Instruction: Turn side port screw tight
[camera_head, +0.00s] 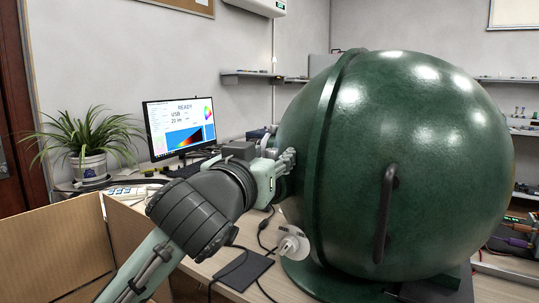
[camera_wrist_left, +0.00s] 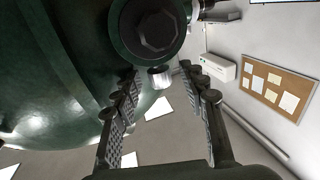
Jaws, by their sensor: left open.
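The large dark green sphere (camera_head: 420,150) stands on the desk. My left gripper (camera_head: 287,160) reaches to its left side in the head view. In the left wrist view, a round dark side port (camera_wrist_left: 152,28) sticks out from the sphere. A small silver screw (camera_wrist_left: 160,78) shows at the port's lower edge. The two ridged fingers are open, one on each side of the screw, with visible gaps. Whether the fingers overlap it in depth I cannot tell. In the head view, the gripper and sphere hide the screw. My right gripper is not in view.
A monitor (camera_head: 180,126) and a potted plant (camera_head: 88,145) stand behind my left arm. A cardboard box (camera_head: 60,245) is at the left. A white round fitting (camera_head: 290,243) and cables lie near the sphere's foot. A handle (camera_head: 385,213) projects from the sphere.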

